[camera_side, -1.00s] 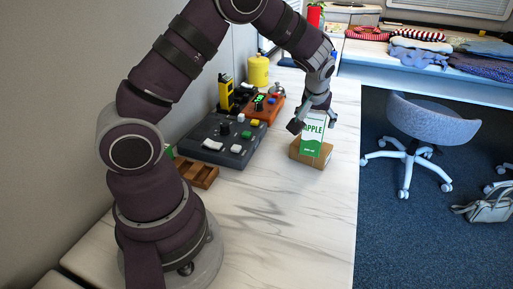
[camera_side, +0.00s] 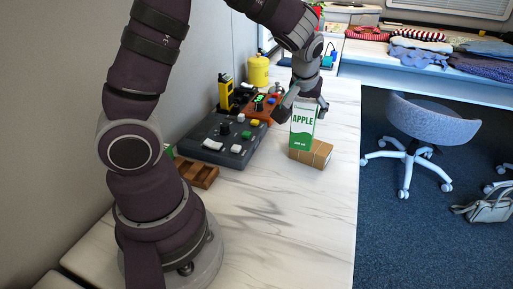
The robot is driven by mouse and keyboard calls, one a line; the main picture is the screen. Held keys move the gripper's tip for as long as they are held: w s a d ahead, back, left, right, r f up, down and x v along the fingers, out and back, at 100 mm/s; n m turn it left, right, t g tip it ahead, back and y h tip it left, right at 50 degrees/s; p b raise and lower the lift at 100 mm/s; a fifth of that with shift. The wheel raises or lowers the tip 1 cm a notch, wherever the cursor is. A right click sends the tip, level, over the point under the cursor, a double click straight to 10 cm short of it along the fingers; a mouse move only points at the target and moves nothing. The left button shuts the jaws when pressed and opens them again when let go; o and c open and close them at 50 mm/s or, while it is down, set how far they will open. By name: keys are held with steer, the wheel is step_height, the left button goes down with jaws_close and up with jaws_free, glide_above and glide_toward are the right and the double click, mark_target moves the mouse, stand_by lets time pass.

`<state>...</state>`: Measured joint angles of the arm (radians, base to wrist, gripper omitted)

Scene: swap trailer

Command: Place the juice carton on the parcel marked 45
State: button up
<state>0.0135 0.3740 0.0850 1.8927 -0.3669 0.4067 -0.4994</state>
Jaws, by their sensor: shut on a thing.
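The juice carton (camera_side: 302,131) is white and green with the word APPLE on it, and it is upright. My gripper (camera_side: 301,106) is shut on its upper part from above. A brown cardboard parcel (camera_side: 318,156) lies on the white table below and partly behind the carton. The carton's lower edge overlaps the parcel's left part in the picture. I cannot tell whether it touches the parcel. No number is readable on the parcel.
A dark grey panel with coloured buttons (camera_side: 217,142) lies left of the parcel, with an orange device (camera_side: 262,107) behind it. The marble table (camera_side: 290,220) is clear in front.

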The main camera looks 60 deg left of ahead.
steer(key=s+d+r, duration=0.1)
steer(key=s+d, duration=0.2)
steer(key=s, duration=0.7)
steer(key=shift+s, duration=0.25)
steer(key=w+a, duration=0.2)
steer(key=w, duration=0.3)
steer(key=w+a, duration=0.2)
steer(key=w, duration=0.3)
steer(key=w+a+f, duration=0.1)
steer(key=w+a, duration=0.1)
steer(key=w, duration=0.4)
steer(key=shift+a, duration=0.15)
steer(key=shift+w+a+f, duration=0.1)
steer(key=shift+w+f, duration=0.05)
steer(key=shift+f, duration=0.75)
steer(key=shift+w+f, duration=0.1)
steer(key=shift+f, duration=0.8)
steer(key=o, duration=1.3)
steer(key=shift+f, duration=0.1)
